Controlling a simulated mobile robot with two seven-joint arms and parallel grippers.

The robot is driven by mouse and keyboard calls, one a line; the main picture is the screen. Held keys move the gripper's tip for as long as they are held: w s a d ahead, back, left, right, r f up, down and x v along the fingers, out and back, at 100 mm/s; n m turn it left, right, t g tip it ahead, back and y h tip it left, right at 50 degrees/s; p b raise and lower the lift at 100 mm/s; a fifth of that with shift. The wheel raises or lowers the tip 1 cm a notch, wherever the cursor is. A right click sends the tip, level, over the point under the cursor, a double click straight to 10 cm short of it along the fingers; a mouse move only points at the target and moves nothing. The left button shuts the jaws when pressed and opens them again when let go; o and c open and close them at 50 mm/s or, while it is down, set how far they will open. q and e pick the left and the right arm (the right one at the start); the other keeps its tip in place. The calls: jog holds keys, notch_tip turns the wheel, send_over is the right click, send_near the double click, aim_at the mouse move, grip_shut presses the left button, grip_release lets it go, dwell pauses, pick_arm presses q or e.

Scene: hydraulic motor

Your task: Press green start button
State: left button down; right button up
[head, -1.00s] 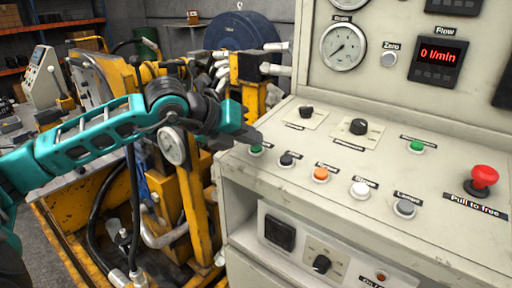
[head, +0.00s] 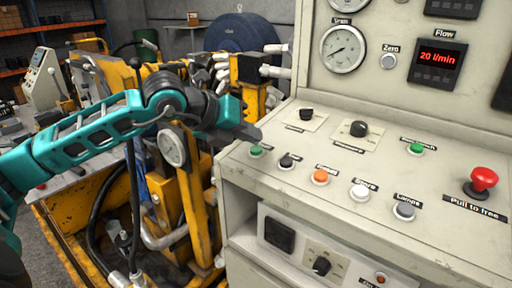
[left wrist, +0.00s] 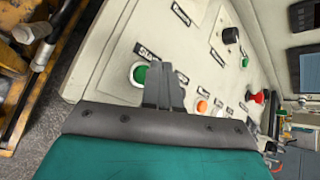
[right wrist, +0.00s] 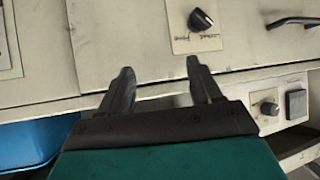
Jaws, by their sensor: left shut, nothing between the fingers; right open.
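The green start button (head: 256,150) sits at the left end of the front row on the sloped control panel (head: 330,160). It also shows in the left wrist view (left wrist: 138,73), beside the fingertips, its label partly covered. My left gripper (head: 252,134) is shut and empty; its tip is just above the button in the head view, apart from it. In the left wrist view its closed fingers (left wrist: 165,82) overlap the button's right edge. My right gripper (right wrist: 160,78) is open and empty in front of a pale cabinet face.
Black, orange, white and grey buttons follow along the row. Another green button (head: 416,149) and a red mushroom button (head: 481,181) are further right. A flow display (head: 438,58) reads 20 l/min. Yellow machinery with hoses (head: 190,200) stands left of the panel.

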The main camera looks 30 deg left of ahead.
pick_arm(q)
jog(key=r, duration=0.1)
jog(key=r+p, duration=0.1)
jog(key=r, duration=0.1)
jog(key=r+p, duration=0.1)
jog(key=r, duration=0.1)
jog(key=shift+s, duration=0.4)
dwell(0.8)
